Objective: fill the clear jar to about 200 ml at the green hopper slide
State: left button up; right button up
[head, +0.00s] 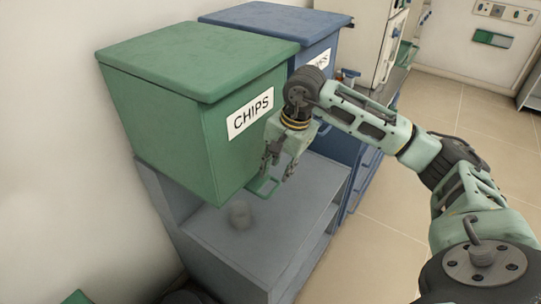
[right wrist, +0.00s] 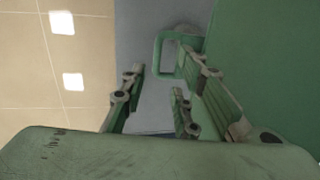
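The green hopper (head: 165,125) carries a CHIPS label and overhangs a grey stand. Its slide has a green loop handle (head: 263,188) that sticks out low at the front; the handle also shows in the right wrist view (right wrist: 158,55). The clear jar (head: 240,215) stands on the grey stand below the hopper, left of and below the handle; its fill level cannot be made out. My right gripper (head: 279,175) points down at the handle. Its fingers (right wrist: 163,72) are spread, with the handle at or just beyond the tips; contact is unclear. My left gripper is not in view.
The grey stand's top (head: 215,238) is bare around the jar. A blue hopper (head: 318,45) stands directly behind the green one. A wall is close on the left. The tiled floor (head: 375,235) is open on the right.

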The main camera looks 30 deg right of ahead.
jog(key=p, duration=0.1)
send_over(275, 190)
jog(key=s, duration=0.1)
jog(key=s+x, duration=0.1)
jog(key=x, duration=0.3)
jog(key=f, duration=0.2)
jog(key=shift+w+d+f+p, duration=0.3)
jog(key=shift+w+d+p, duration=0.05)
jog(key=shift+w+f, duration=0.1)
jog(key=shift+f, duration=0.25)
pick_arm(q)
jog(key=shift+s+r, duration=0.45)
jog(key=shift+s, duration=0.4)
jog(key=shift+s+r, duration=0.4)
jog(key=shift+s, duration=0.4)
pick_arm(e)
grip_shut()
